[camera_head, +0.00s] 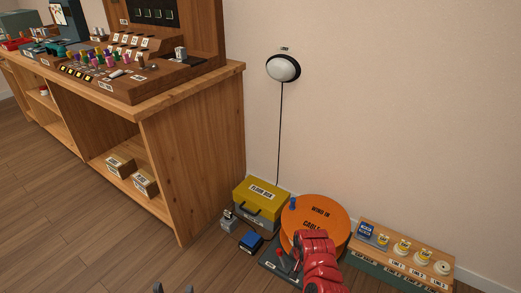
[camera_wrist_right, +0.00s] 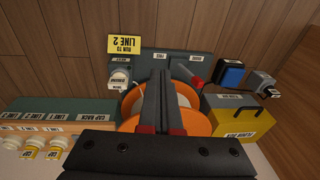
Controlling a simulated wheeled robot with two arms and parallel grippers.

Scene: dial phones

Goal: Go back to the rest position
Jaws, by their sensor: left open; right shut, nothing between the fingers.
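Only the two dark fingertips of my left gripper (camera_head: 173,289) show at the bottom edge of the head view, apart and with nothing between them. My red right arm (camera_head: 320,265) reaches over the floor in front of the orange cable reel (camera_head: 325,212). In the right wrist view my right gripper (camera_wrist_right: 158,76) has its fingers together and empty. They cover the middle of the orange reel (camera_wrist_right: 190,118) in that view. The grey base plate (camera_wrist_right: 185,62) of the reel lies beyond the fingertips. Contact between fingers and reel cannot be told.
A yellow floor box (camera_head: 258,196) stands left of the reel, with a blue block (camera_head: 251,240) before it. A cap rack (camera_head: 440,270) stands to the right. A wooden bench (camera_head: 190,160) fills the left. A round lamp (camera_head: 284,67) hangs on the wall. Floor before the bench is clear.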

